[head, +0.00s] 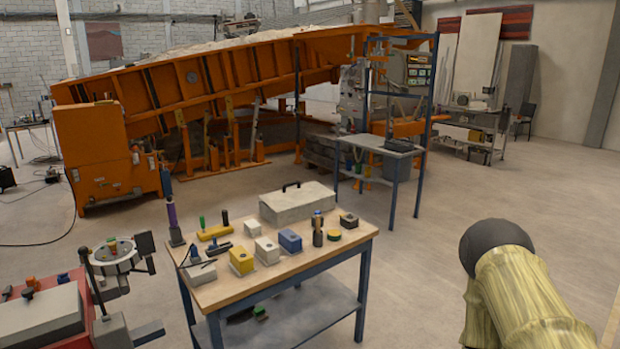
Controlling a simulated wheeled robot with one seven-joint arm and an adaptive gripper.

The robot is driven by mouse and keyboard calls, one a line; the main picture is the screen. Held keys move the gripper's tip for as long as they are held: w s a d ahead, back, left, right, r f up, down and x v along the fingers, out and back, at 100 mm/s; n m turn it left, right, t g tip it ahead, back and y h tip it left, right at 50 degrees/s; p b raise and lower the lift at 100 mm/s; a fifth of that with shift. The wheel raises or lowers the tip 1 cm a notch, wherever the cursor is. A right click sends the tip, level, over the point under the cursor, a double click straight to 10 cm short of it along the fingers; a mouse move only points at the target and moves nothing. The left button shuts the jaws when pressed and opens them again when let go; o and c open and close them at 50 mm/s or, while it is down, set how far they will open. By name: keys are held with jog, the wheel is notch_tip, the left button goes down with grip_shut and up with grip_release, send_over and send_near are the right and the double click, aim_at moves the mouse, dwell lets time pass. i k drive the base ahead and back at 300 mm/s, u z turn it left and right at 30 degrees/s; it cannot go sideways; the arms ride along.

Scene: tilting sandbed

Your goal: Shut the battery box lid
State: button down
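The wooden-topped workbench (318,256) stands in the lower middle of the head view. A large grey case (298,207) with a black handle sits at its back and looks shut. In front of it are a yellow box (241,263), a white box (267,251) and a blue box (290,241). A small dark box (348,221) sits near the right edge. I cannot tell which one is the battery box, nor see any lid clearly raised. A yellowish part of my arm shows at the lower right. My gripper is not in view.
Hand tools and a tall purple-handled tool (173,222) crowd the bench's left side. A red cabinet (50,297) with a grey top stands at the lower left. The orange sandbed (190,93) and a blue-legged table (393,147) are behind. Floor to the right is clear.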

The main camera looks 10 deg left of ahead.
aim_at(285, 199)
jog(key=z, duration=0.05)
jog(key=i, duration=0.95)
jog(key=u, duration=0.5)
jog(key=i, duration=0.65)
jog(key=u, duration=0.35)
